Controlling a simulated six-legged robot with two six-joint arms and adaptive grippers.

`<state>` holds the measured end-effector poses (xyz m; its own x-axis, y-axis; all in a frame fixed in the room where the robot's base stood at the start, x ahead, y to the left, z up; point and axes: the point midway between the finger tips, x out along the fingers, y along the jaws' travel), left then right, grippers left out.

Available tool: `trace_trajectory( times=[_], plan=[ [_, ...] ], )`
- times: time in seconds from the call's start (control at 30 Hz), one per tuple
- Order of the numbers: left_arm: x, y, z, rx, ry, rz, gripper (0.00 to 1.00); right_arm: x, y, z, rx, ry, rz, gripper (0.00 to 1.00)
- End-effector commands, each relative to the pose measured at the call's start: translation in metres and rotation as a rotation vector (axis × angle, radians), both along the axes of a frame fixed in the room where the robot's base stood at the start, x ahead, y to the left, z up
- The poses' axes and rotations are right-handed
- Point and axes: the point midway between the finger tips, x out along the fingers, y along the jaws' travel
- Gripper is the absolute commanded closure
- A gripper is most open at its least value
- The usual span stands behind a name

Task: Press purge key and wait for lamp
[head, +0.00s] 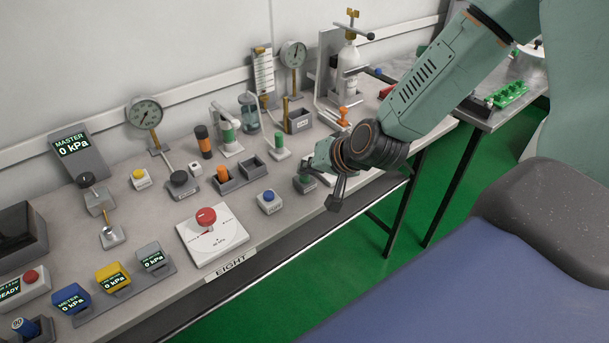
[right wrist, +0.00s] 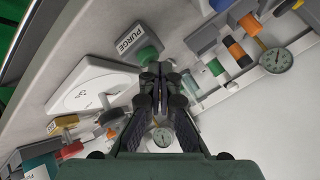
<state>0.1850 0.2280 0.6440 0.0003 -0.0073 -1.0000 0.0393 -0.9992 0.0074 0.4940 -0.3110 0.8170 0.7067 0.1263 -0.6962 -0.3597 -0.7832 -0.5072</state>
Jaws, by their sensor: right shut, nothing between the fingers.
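The purge key is a block with a green top (head: 303,181) near the front edge of the bench. In the right wrist view its green part (right wrist: 149,52) sits beside a white plate (right wrist: 131,38) reading PURGE. My right gripper (head: 336,196) is shut and empty, close beside the key on its right in the head view. In the right wrist view the fingertips (right wrist: 160,68) overlap the key's lower edge; I cannot tell whether they touch it. No lamp can be clearly identified. My left gripper is not in view.
A red-knob dial plate (head: 237,243), a blue-button block (head: 269,201) and grey bins (head: 229,184) stand left of the key. Several handheld meters (head: 113,276) line the front left. Gauges (head: 145,112) and a bottle (head: 349,66) stand behind.

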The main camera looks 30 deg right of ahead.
Motion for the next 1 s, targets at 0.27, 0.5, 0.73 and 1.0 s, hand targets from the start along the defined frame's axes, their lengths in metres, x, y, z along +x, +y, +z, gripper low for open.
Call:
trace_trajectory(
  times=[0.27,0.5,0.73,1.0],
  plan=[
    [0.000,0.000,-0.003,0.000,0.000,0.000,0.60,0.000,0.000,-0.004,0.000,0.001,0.000,1.00],
    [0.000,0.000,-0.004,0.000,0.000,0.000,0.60,0.000,0.000,-0.005,0.000,0.001,0.000,1.00],
    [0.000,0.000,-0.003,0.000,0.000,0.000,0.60,0.000,0.000,-0.004,0.000,0.002,0.001,1.00],
    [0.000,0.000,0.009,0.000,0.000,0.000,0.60,0.000,0.000,0.008,0.000,0.002,0.001,1.00]
  ],
)
